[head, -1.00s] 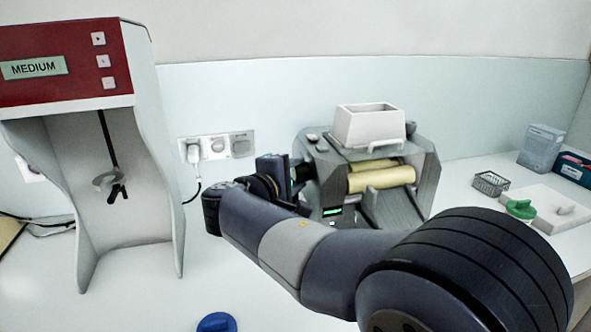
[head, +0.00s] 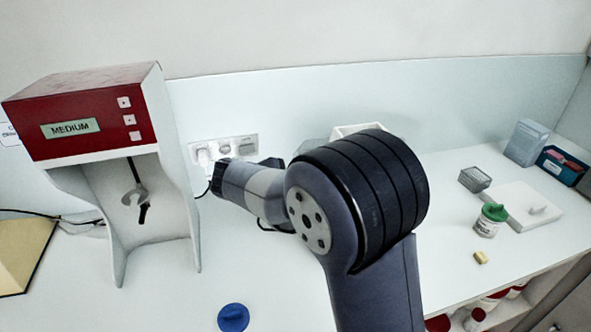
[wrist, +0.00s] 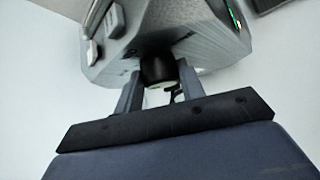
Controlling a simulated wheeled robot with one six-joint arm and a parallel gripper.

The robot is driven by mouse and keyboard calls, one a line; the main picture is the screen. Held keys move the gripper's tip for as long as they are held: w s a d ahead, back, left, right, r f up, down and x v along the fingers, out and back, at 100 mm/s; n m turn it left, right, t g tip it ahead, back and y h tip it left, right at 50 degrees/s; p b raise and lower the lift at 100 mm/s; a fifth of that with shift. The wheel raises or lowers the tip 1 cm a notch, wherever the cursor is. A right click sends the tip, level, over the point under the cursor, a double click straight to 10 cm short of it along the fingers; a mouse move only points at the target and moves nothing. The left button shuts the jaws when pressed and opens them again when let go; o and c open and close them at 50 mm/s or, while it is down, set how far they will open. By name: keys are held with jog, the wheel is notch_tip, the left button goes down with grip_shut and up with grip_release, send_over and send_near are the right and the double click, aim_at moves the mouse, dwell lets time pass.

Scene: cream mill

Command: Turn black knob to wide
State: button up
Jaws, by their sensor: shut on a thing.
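In the wrist view the black knob (wrist: 157,70) sticks out from the speckled grey side of the mill (wrist: 205,50). My gripper (wrist: 160,82) is shut on this knob, one finger on each side of it. Any marks around the knob, including a wide setting, cannot be read. In the head view my arm covers the knob, my fingertips and most of the mill; a piece of its white hopper (head: 345,131) shows above the arm.
A red-topped machine labelled MEDIUM (head: 70,128) stands at the left. A wall socket with a plug (head: 222,150) is behind my wrist. A blue round thing (head: 233,318) lies in front.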

jog(key=shift+w+r+n+g+p, duration=0.15)
jog(key=shift+n+g+p, duration=0.45)
jog(key=shift+g+p, duration=0.95)
jog(key=shift+t+p, duration=0.25)
jog(key=shift+p, duration=0.1)
jog(key=o, duration=1)
jog(key=b+v, duration=0.2)
jog(key=v, duration=0.8)
jog(key=shift+a+r, duration=0.2)
jog(key=shift+a, duration=0.1)
